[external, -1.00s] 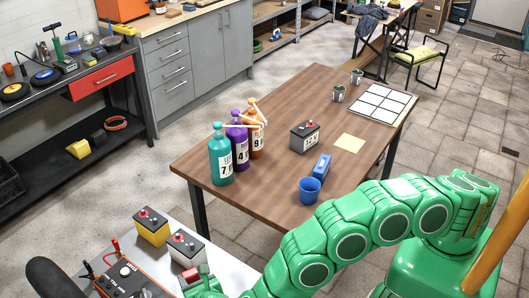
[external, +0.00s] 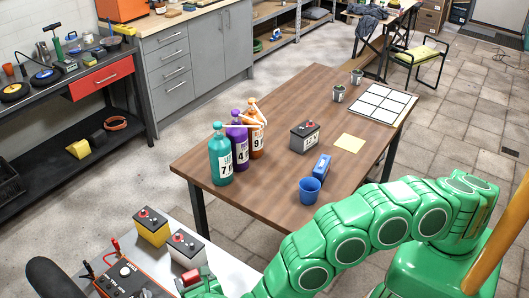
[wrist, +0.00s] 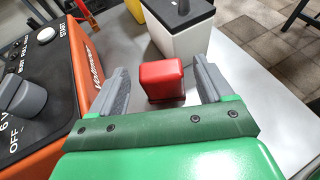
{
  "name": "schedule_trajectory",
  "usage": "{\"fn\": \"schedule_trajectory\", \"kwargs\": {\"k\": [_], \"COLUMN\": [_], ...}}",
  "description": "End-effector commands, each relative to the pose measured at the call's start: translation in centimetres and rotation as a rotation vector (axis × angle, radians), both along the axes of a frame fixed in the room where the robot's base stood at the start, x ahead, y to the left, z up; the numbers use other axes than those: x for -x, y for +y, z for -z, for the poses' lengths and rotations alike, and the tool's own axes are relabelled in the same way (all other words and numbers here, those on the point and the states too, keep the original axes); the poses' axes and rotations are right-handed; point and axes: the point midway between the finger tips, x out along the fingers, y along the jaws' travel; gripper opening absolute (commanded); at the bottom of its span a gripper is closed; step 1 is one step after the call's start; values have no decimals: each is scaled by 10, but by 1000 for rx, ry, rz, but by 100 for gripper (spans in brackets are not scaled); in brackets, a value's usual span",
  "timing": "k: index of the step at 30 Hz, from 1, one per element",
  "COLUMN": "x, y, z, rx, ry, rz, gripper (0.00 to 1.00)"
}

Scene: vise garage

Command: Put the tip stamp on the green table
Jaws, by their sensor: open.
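A small red block (wrist: 162,80) with rounded edges stands on the light grey table near the battery charger; I cannot tell whether it is the tip stamp. It also shows in the external view (external: 190,277). My gripper (wrist: 161,76) is open, with one grey finger on each side of the red block and gaps between. In the external view my gripper (external: 203,276) is at the bottom edge, partly cut off. A blue block (external: 321,167) lies on the brown table (external: 235,172). I see no clearly green table.
An orange charger (wrist: 75,70) stands left of my gripper. A white-and-black battery (wrist: 180,30) stands just beyond the red block, and a yellow battery (external: 151,228) beside it. Bottles (external: 221,160), a blue cup (external: 310,190) and a dark battery (external: 304,136) stand on the brown table.

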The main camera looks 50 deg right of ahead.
Motion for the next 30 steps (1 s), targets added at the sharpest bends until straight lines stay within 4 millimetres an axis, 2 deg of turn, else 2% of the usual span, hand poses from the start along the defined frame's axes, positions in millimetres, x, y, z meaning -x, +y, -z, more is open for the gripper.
{"fn": "schedule_trajectory", "kwargs": {"k": [5,21,30], "x": [8,86,102], "y": [4,38,44], "z": [-6,-42,-49], "rx": [-2,-1,0], "ry": [0,0,-1], "rz": [-1,-3,0], "gripper": [80,80,80]}}
